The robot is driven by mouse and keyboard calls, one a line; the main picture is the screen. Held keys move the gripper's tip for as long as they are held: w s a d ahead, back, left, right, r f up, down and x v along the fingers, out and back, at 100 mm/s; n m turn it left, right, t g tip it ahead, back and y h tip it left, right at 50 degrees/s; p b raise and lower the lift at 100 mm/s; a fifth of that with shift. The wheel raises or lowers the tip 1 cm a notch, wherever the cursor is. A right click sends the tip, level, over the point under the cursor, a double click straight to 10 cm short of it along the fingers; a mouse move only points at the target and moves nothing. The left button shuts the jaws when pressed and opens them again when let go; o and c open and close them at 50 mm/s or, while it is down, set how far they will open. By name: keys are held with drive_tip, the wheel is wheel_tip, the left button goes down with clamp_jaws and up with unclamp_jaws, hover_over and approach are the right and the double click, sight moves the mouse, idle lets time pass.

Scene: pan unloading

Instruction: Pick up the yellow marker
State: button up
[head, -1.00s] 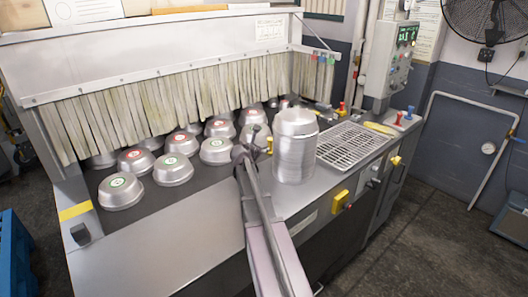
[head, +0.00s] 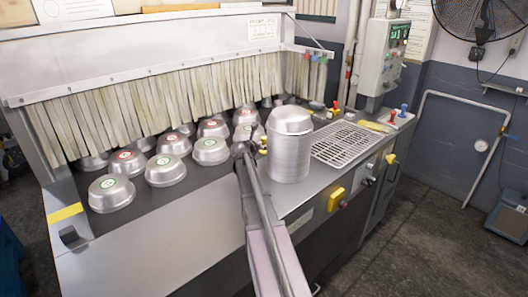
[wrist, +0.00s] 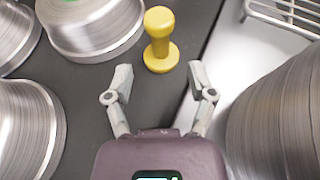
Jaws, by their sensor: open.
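The yellow marker (wrist: 160,42) stands upright on the dark bed in the wrist view, with a round knob on top and a wider round foot. My gripper (wrist: 159,72) is open and empty, its two fingers short of the marker, which lies ahead between their lines. In the head view my gripper (head: 246,143) points at the bed between the pans and the tall pan stack. A small yellow piece beside it, partly hidden, looks like the marker (head: 263,147).
Several upturned pans (head: 166,171) with red or green labels lie left of my gripper. The tall pan stack (head: 289,160) stands close on the right. A wire rack (head: 346,145) lies beyond it. A strip curtain (head: 150,100) hangs behind the pans.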

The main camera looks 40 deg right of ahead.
sight(263, 144)
drive_tip(key=shift+x, duration=1.15)
drive_tip(key=shift+b, duration=0.3)
drive_tip(key=shift+b+x, duration=0.95)
drive_tip(key=shift+x, duration=1.65)
clamp_jaws()
